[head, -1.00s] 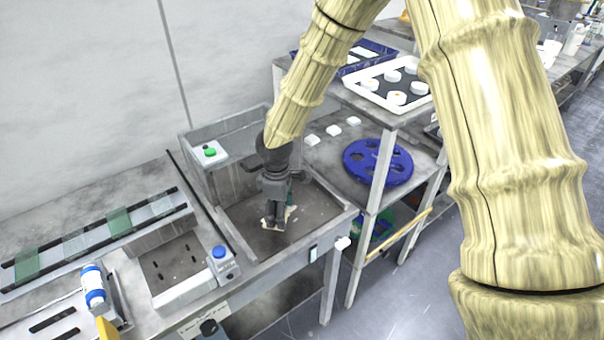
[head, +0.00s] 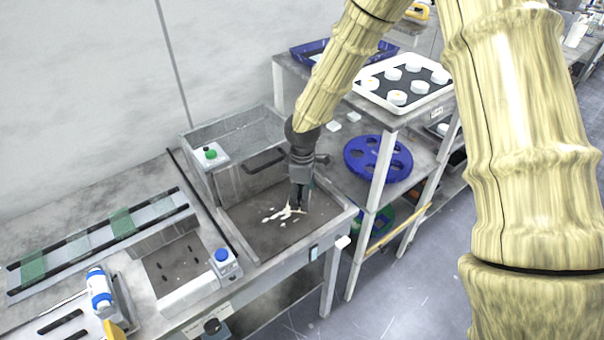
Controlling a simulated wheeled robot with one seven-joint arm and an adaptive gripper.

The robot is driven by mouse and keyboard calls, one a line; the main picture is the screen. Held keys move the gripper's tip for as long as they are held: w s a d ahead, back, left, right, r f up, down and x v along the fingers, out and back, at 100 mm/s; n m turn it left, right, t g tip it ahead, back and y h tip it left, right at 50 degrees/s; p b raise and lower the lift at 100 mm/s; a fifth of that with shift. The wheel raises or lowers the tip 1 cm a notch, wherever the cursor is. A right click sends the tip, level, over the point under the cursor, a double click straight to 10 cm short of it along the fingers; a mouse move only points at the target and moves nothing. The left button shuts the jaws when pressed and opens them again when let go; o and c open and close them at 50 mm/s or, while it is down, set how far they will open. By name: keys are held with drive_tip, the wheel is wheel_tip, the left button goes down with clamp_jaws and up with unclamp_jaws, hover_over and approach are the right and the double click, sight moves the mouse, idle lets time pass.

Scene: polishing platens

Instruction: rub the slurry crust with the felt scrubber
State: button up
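The slurry crust (head: 280,214) is a whitish splatter on the grey floor of the shallow sink basin (head: 255,238), in the middle of the head view. My gripper (head: 299,204) points down into the basin at the right end of the crust. Its fingers are close together and dark. A bit of green shows beside the fingers, but I cannot make out the felt scrubber or whether it is held. The tips and whatever is under them are too small and partly hidden.
A shelf rack with a white tray of round pucks (head: 405,92) and a blue slotted disc (head: 378,160) stands right of the basin. Left are a box with a green button (head: 211,154), a blue-button box (head: 222,256) and a blue-white bottle (head: 99,291).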

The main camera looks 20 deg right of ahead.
drive_tip(key=r+p, duration=0.1)
drive_tip(key=r, duration=0.2)
drive_tip(key=shift+s+p, duration=0.2)
drive_tip(key=shift+p, duration=0.2)
drive_tip(key=shift+w+r+p, duration=0.1)
drive_tip(key=shift+r+p, duration=0.5)
drive_tip(key=shift+r, duration=0.05)
drive_tip(key=shift+r+p, duration=0.65)
drive_tip(key=shift+r, duration=0.3)
drive_tip(key=shift+f, duration=0.1)
